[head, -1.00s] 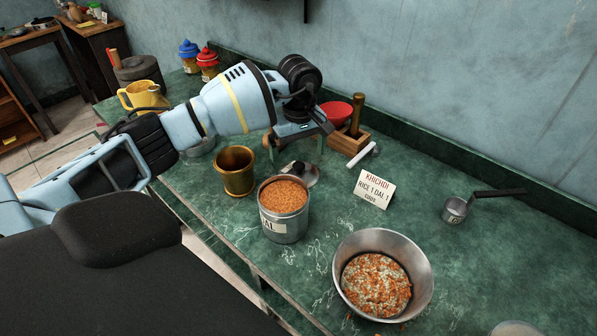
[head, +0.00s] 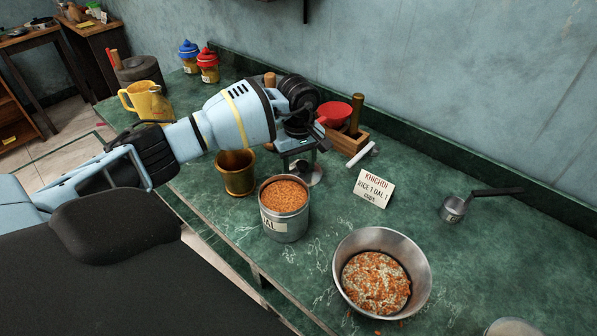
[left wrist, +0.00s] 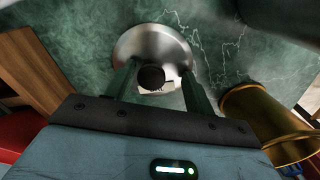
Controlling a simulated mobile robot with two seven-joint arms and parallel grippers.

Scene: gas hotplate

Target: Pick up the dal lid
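The dal lid (head: 315,177) is a round shiny metal disc lying on the green counter behind the dal tin (head: 284,222), partly hidden by my left gripper. In the left wrist view the lid (left wrist: 150,42) shows its black round knob (left wrist: 151,77). My left gripper (head: 299,165) points down over the lid. In the left wrist view its two fingers (left wrist: 158,85) are apart, one on each side of the knob, with gaps to it. I cannot tell how far above the counter the fingertips are. The tin is uncovered and full of orange dal. My right gripper is not in view.
A brass pot (head: 237,178) stands left of the lid, close to my arm. A wooden box (head: 347,141) and a red bowl (head: 334,114) are behind. A recipe card (head: 374,189) and a steel bowl of mixed grain (head: 414,262) are to the right.

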